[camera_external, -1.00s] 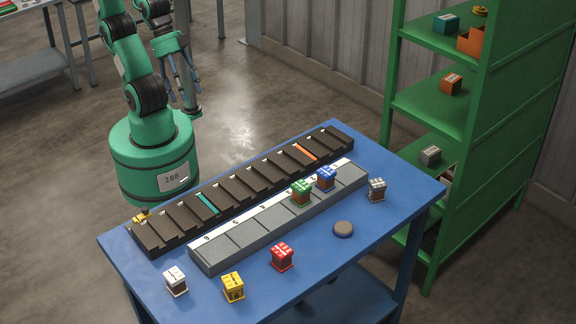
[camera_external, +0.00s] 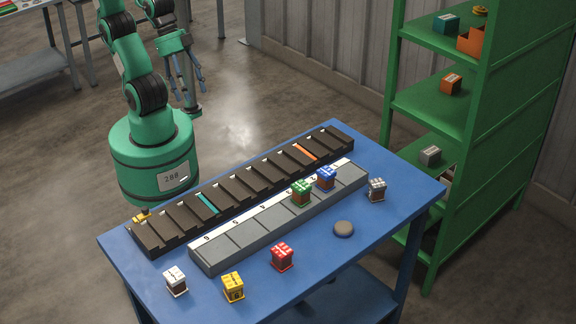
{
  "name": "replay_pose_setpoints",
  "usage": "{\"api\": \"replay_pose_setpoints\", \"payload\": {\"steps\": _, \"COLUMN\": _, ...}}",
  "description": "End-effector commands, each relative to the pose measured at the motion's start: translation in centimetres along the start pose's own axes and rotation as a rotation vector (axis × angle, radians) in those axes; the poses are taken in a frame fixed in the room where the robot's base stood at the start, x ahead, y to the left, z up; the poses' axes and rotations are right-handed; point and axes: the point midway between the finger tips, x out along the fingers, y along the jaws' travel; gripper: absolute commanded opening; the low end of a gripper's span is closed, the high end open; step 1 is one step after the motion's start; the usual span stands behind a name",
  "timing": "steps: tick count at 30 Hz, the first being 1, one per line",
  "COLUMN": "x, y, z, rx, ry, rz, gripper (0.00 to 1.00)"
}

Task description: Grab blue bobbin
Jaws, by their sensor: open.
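The blue bobbin (camera_external: 326,178) is a small block with a blue top. It stands upright on the grey slotted stand (camera_external: 228,250), towards its far right end, close beside a green bobbin (camera_external: 301,192). My gripper (camera_external: 190,84) hangs in the air beyond the table's far left side, well away from the blue bobbin. Its fingers are apart with nothing between them.
White (camera_external: 176,281), yellow (camera_external: 233,287), red (camera_external: 282,256) and grey (camera_external: 376,189) bobbins stand on the blue table (camera_external: 330,285). A round grey disc (camera_external: 343,229) lies there too. A dark slotted rack (camera_external: 180,222) runs behind the stand. A green shelf (camera_external: 440,110) rises at right.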

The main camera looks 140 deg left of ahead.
Motion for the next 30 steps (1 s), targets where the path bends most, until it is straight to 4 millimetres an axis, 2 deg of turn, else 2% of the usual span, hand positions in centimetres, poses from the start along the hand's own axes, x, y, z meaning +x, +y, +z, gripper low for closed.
{"api": "replay_pose_setpoints", "payload": {"steps": 8, "x": 1.2, "y": -3.2, "z": -5.8, "rx": 0.22, "ry": -0.079, "rz": -0.012, "gripper": 0.62}}
{"api": "replay_pose_setpoints", "payload": {"steps": 14, "x": 3.4, "y": -6.6, "z": -10.2, "rx": 0.418, "ry": -0.145, "rz": -0.001, "gripper": 0.62}}
{"api": "replay_pose_setpoints", "payload": {"steps": 21, "x": 7.2, "y": -11.3, "z": -14.5, "rx": 0.652, "ry": -0.221, "rz": 0.04, "gripper": 0.62}}
{"api": "replay_pose_setpoints", "payload": {"steps": 30, "x": 13.4, "y": -18.2, "z": -17.9, "rx": 0.938, "ry": -0.297, "rz": 0.127, "gripper": 0.62}}
